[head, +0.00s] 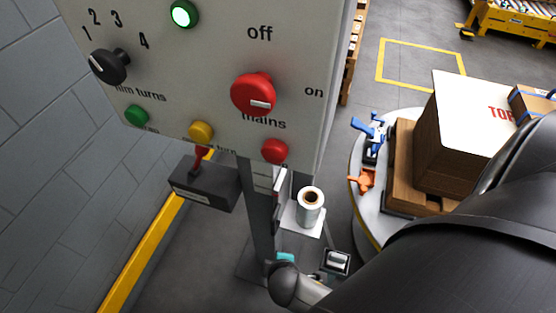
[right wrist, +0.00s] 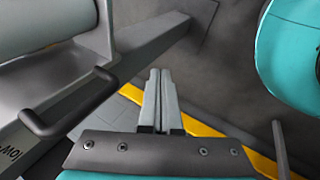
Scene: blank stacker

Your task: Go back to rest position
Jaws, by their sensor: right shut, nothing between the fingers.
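My right gripper (right wrist: 161,78) shows in the right wrist view with its two grey fingers together and nothing between them. It is close to a grey metal frame with a dark handle (right wrist: 72,108), apart from the handle. In the head view my right arm comes in from the right and covers the lower right; its fingers cannot be made out there. My left gripper is not in view.
A control panel (head: 205,60) with knobs and buttons stands close in front. Below it are a grey box (head: 204,188) and a film roll (head: 310,207). At right, a turntable (head: 362,205) bears a pallet and cartons (head: 455,130). A yellow rail (head: 143,252) runs along the left wall.

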